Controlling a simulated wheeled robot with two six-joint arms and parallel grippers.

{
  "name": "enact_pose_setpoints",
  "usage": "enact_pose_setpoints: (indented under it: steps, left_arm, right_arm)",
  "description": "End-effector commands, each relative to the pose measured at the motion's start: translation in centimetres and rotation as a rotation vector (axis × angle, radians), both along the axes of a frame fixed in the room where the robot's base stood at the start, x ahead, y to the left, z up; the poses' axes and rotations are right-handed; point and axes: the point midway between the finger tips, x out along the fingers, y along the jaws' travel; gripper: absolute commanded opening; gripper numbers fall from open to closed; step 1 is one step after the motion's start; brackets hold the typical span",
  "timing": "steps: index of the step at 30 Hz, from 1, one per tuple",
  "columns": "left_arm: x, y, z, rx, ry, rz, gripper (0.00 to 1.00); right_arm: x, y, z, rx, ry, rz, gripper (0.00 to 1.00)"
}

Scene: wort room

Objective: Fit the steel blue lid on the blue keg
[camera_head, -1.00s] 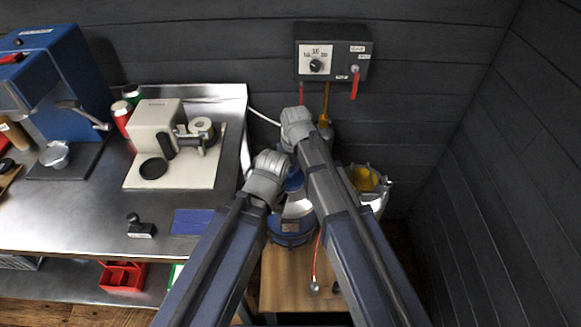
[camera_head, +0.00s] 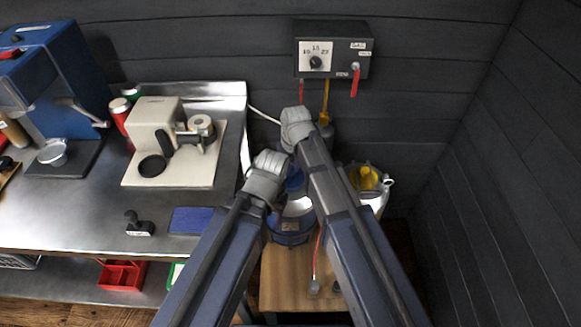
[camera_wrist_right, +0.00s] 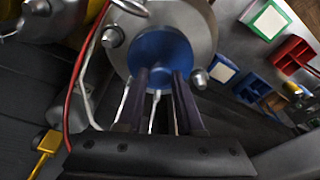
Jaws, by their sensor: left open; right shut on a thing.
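The blue keg (camera_head: 290,238) stands on a wooden surface below my arms, its steel top (camera_head: 298,207) partly showing between them. The blue lid (camera_wrist_right: 162,52) is a round blue piece in the right wrist view, over a round steel face with lugs. Its blue also shows between my arms (camera_head: 294,181). My right gripper (camera_wrist_right: 160,78) is shut on it; whether the lid touches the keg I cannot tell. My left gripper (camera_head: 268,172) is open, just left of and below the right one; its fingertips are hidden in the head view.
A steel bucket (camera_head: 378,203) with something yellow inside stands right of the keg. A grey control box (camera_head: 333,50) with a red lever hangs on the wall behind. The steel counter (camera_head: 80,220) with a grinder is at left. A red hose runs near the keg.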

Motion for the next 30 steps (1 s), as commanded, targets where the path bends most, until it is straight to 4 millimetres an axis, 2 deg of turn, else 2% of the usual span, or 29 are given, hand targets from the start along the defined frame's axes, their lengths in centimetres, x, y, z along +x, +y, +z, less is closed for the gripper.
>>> enact_pose_setpoints:
  steps: [5, 6, 15, 20, 28, 30]
  left_arm:
    - [0.00, 0.00, 0.02, 0.000, 0.000, 0.000, 0.50]
    - [0.00, 0.00, 0.02, 0.000, 0.000, 0.000, 0.50]
    - [0.00, 0.00, 0.02, 0.000, 0.000, 0.000, 0.50]
    - [0.00, 0.00, 0.02, 0.000, 0.000, 0.000, 0.50]
    - [0.00, 0.00, 0.01, 0.000, 0.000, 0.000, 0.50]
    - [0.00, 0.00, 0.01, 0.000, 0.000, 0.000, 0.50]
  right_arm:
    - [0.01, 0.00, 0.02, 0.000, 0.000, 0.000, 0.00]
    - [0.01, 0.00, 0.02, 0.000, 0.000, 0.000, 0.38]
    - [0.01, 0.00, 0.02, 0.000, 0.000, 0.000, 0.71]
    - [0.00, 0.00, 0.02, 0.000, 0.000, 0.000, 0.71]
    - [0.00, 0.00, 0.01, 0.000, 0.000, 0.000, 1.00]
    - [0.00, 0.00, 0.01, 0.000, 0.000, 0.000, 1.00]
